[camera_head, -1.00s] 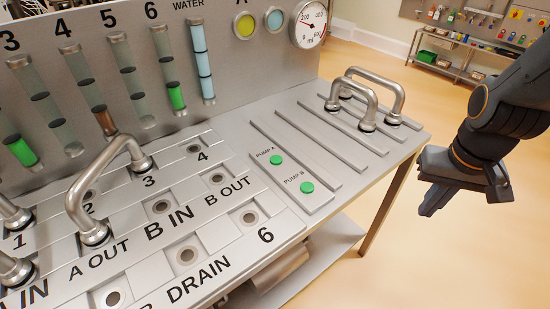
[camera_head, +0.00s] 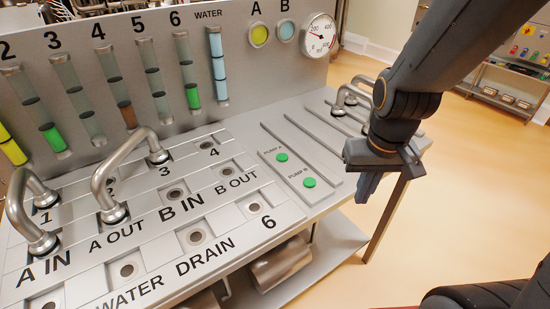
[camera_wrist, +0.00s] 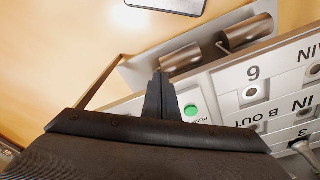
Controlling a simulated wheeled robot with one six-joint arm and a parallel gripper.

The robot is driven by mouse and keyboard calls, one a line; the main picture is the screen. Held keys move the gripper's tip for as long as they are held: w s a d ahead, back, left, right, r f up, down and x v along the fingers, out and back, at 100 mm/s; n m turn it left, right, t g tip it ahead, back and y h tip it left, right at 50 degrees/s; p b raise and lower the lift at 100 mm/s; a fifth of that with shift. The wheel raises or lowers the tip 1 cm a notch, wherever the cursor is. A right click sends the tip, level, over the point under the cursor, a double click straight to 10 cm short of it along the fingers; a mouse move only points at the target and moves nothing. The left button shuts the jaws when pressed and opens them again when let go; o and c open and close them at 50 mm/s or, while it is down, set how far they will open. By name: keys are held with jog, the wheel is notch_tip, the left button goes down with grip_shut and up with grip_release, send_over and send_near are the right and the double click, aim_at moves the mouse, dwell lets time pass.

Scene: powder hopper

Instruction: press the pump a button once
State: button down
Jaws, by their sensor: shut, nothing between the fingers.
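The pump A button (camera_head: 282,157) is a green round button on a grey strip of the bench top, beside its "PUMP A" label. The pump B button (camera_head: 309,182) is a like green button nearer the bench's front edge. My gripper (camera_head: 365,190) is shut and empty, pointing down, to the right of both buttons and apart from them. In the wrist view my gripper's fingers (camera_wrist: 160,90) are together, and one green button (camera_wrist: 191,111) shows just right of them. The other button is not seen there, hidden behind my gripper's body.
Metal hose handles (camera_head: 125,165) arch over the labelled ports at left. More metal handles (camera_head: 350,92) stand at the bench's back right, partly behind my arm. An upright panel with tubes and a gauge (camera_head: 318,35) closes the back. Open floor (camera_head: 450,180) lies to the right.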

jog(key=w+a+r+n+t+p, duration=0.25)
jog(key=w+n+t, duration=0.4)
jog(key=w, duration=0.95)
jog(key=w+a+r+n+y, duration=0.1)
jog(key=w+a+n+y, duration=0.2)
jog(key=a+n, duration=0.3)
jog(key=w+a+r+n+g+y+p, duration=0.1)
jog(key=w+a+n+y, duration=0.1)
jog(key=a+n, duration=0.3)
jog(key=a+y, duration=0.1)
jog(key=a, duration=0.1)
jog(key=shift+w+a+r+n+y, duration=0.25)
jog(key=shift+w+a+n+y, duration=0.05)
jog(key=shift+w+n, duration=0.1)
jog(key=shift+f+g, duration=0.15)
jog(key=shift+g, duration=0.1)
jog(key=b, duration=0.6)
send_over(286, 158)
notch_tip(286, 158, down, 5)
jog(key=shift+f+b, duration=1.75)
jog(key=shift+b, duration=0.05)
